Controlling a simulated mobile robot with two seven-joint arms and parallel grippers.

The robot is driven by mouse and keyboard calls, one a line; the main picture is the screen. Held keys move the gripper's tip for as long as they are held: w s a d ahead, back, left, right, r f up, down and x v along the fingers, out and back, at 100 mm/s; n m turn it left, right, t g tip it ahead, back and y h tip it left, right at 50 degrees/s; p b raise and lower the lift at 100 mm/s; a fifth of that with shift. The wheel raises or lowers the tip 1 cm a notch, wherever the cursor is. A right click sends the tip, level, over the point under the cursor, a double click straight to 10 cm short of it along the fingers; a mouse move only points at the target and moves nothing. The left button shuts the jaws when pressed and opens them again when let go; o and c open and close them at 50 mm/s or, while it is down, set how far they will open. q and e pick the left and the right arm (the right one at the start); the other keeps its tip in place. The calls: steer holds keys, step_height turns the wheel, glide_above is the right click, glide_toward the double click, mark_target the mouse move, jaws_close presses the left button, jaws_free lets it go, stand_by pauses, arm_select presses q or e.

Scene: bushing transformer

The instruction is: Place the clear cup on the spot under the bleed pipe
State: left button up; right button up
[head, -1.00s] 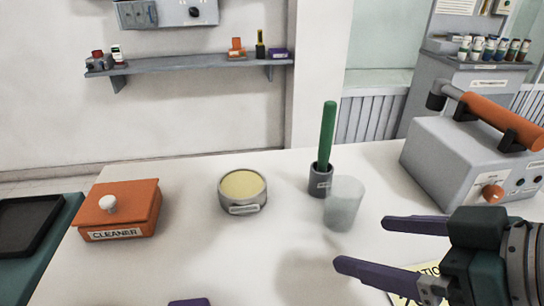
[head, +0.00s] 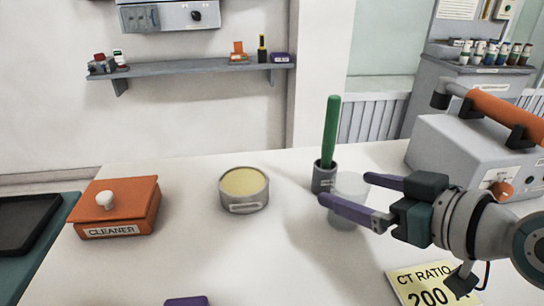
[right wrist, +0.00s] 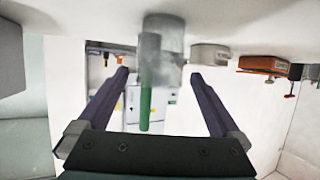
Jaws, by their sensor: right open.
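The clear cup (head: 349,186) stands upright on the white table, just in front of a dark pot. My right gripper (head: 345,190) is open, with its purple fingers level and reaching left to the cup. In the head view one finger crosses in front of the cup and the other is at its far side. In the right wrist view the cup (right wrist: 162,55) shows between the open fingers (right wrist: 160,77). A purple tip at the bottom edge looks like part of my left gripper (head: 187,301); the rest is out of frame. I cannot make out the bleed pipe or its spot.
The dark pot (head: 322,178) holding a green rod is close behind the cup. A round tin (head: 244,205) and an orange cleaner box (head: 117,222) are to the left. A grey device (head: 450,150) with an orange handle is at right. A CT ratio card (head: 425,280) lies in front.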

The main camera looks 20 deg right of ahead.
steer(key=shift+x, duration=0.95)
steer(key=c, duration=1.6)
